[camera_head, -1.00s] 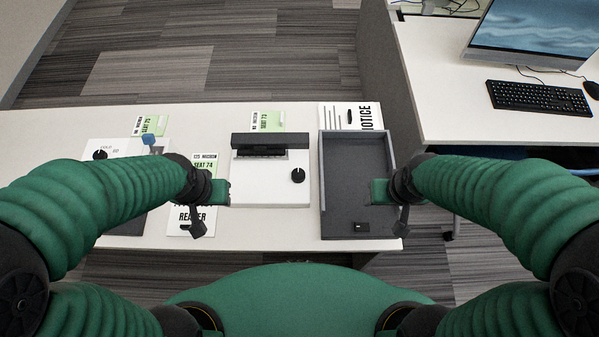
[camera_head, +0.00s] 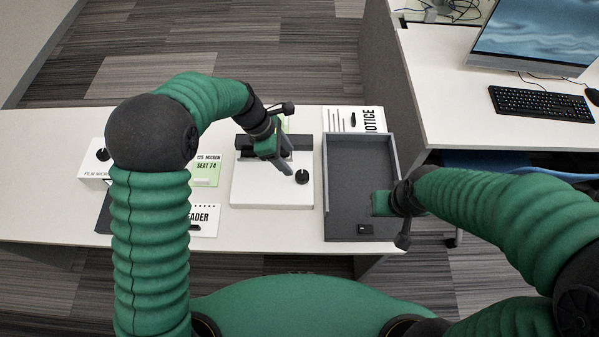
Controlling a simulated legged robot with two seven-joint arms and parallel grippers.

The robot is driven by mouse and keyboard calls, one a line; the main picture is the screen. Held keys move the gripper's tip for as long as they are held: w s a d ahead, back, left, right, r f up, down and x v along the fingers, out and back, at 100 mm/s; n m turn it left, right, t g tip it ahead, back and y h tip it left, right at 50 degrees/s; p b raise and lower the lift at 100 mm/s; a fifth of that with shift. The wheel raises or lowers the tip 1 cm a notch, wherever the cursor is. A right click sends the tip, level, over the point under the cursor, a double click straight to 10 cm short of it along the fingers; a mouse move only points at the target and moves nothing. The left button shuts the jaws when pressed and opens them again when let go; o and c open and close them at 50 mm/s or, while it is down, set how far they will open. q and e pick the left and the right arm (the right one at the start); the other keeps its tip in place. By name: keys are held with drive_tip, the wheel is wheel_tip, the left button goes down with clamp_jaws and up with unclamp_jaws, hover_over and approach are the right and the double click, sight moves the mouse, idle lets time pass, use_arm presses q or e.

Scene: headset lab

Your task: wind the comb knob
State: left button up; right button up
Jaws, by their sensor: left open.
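The comb knob (camera_head: 302,176) is a small black round knob on the right of the white machine (camera_head: 262,192). The machine has a dark raised bar (camera_head: 303,142) along its back. My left gripper (camera_head: 286,164) is open and empty above the machine. Its fingertips are just up and left of the knob and appear apart from it. The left gripper covers part of the dark bar. My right gripper (camera_head: 382,204) is over the right part of the dark grey tray; its jaws cannot be made out.
The dark grey tray (camera_head: 345,221) stands right of the machine. A green seat card (camera_head: 207,170), a reader sheet (camera_head: 205,222) and a white film box (camera_head: 92,173) lie to the left, partly behind my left arm. A notice sheet (camera_head: 372,119) lies behind the tray.

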sight(302, 174)
use_arm(q)
drive_tip(key=x, duration=0.9)
drive_tip(key=shift+d+f, duration=0.25)
drive_tip(key=shift+f, duration=0.1)
drive_tip(key=shift+a, duration=0.1)
drive_tip(key=shift+c, duration=1.3)
clamp_jaws()
drive_tip(key=shift+r, duration=0.1)
